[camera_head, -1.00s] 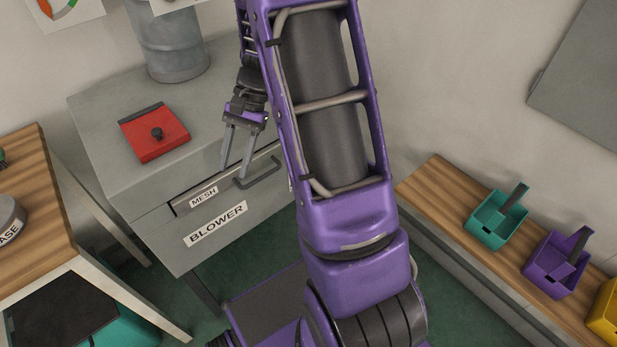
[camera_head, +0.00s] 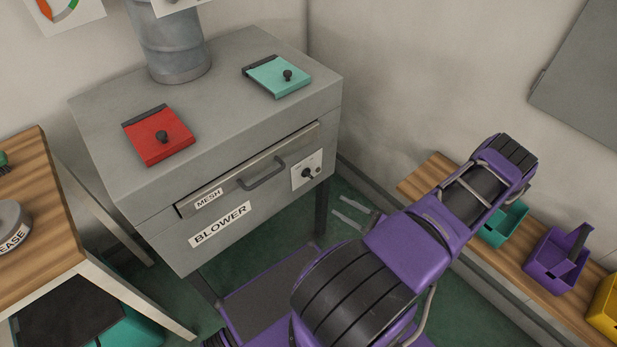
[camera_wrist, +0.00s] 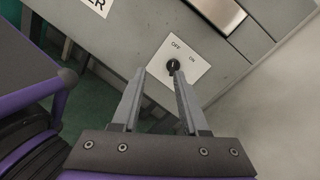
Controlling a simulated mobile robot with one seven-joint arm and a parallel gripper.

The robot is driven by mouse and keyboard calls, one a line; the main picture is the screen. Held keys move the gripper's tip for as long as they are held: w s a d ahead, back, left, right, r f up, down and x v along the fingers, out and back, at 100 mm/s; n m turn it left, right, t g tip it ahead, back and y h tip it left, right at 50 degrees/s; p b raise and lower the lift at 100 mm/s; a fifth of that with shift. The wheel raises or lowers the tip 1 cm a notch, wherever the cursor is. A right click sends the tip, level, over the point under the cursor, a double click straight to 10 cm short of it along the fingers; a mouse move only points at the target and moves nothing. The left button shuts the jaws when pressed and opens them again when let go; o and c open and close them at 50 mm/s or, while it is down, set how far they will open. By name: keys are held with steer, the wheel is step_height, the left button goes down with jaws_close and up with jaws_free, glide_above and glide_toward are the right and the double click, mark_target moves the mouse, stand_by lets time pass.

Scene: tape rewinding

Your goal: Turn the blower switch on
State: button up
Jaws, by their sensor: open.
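The blower (camera_head: 140,232) is a grey cabinet with a drawer labelled MESH. Its switch (camera_head: 307,175) is a dark knob on a white plate at the right of the front face. In the wrist view the switch knob (camera_wrist: 173,66) sits on a plate marked OFF and ON, and its pointer looks roughly upright. I cannot tell exactly which mark it points to. My gripper (camera_wrist: 158,72) is open and empty, its fingertips close to the knob in that picture; contact is not clear. In the head view only the fingers (camera_head: 352,214) show, right of and below the switch.
A red flap (camera_head: 170,148) and a teal flap (camera_head: 270,85) with black knobs lie on the blower's top. The drawer handle (camera_head: 262,175) juts out left of the switch. Teal (camera_head: 513,222) and purple (camera_head: 548,268) bins stand on the right bench.

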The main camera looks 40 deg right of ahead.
mark_target(310, 176)
steer(key=w+h, duration=0.1)
steer(key=w, duration=0.4)
steer(key=w+f+m+h, duration=0.1)
steer(key=w, duration=0.4)
steer(key=w+f+m+t+h, duration=0.1)
steer(key=w, duration=0.4)
steer(key=shift+w+h, duration=0.2)
steer(key=shift+h, duration=0.1)
jaws_close()
